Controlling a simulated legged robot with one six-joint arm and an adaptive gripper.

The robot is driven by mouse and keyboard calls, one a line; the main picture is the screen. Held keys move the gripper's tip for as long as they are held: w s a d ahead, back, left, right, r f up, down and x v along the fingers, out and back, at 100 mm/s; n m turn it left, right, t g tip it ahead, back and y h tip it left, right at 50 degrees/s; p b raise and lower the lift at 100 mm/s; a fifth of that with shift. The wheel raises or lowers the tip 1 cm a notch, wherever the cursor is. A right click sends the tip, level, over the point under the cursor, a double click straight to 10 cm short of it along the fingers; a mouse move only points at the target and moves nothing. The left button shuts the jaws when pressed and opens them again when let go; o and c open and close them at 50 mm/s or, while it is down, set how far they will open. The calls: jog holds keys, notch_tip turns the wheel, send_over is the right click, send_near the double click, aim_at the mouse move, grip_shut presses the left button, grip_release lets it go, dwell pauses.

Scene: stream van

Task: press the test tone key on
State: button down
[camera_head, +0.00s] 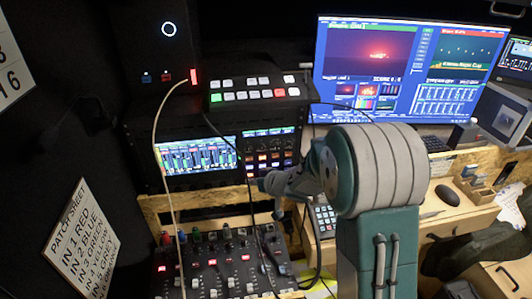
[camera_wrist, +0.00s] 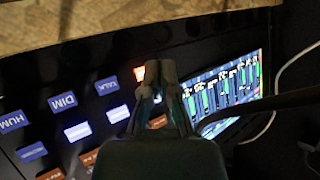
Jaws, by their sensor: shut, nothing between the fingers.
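A dark rack panel with rows of lit keys (camera_head: 270,162) stands beside a meter screen. In the wrist view, blue-white keys read HUM (camera_wrist: 12,121), DIM (camera_wrist: 62,101) and what looks like TALK (camera_wrist: 107,86). More orange keys (camera_wrist: 88,157) show lower, partly behind my gripper. No test tone label is legible, so I cannot tell which key it is. My gripper (camera_wrist: 158,72) is shut and empty, in front of the key panel. Contact cannot be told. In the head view my gripper (camera_head: 266,184) is small, at the panel's lower edge.
The meter screen (camera_head: 197,155) is left of the keys. A switcher (camera_head: 254,92) sits above, a fader mixer (camera_head: 215,265) below. A pale cable (camera_head: 155,130) hangs at left, and dark cables cross near my gripper. A wooden ledge (camera_wrist: 110,22) borders the panel.

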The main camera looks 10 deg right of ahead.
jog(key=shift+s, duration=2.9)
jog(key=s+d+r+m+t+h, duration=0.1)
jog(key=s+d+r+m+h, duration=0.1)
jog(key=s+d+r+h, duration=0.25)
jog(key=s+d+r+m+h, duration=0.1)
jog(key=s+d+r+h, duration=0.1)
jog(key=d+r+h, duration=0.4)
jog(key=s+a+r+m+g+y, duration=0.1)
jog(key=s+r+g, duration=0.1)
jog(key=s, duration=0.9)
jog(key=s+a+r+g+y, duration=0.2)
jog(key=s+g, duration=0.1)
jog(key=s, duration=0.8)
jog(key=shift+s+m, duration=0.25)
jog(key=shift+m, duration=0.15)
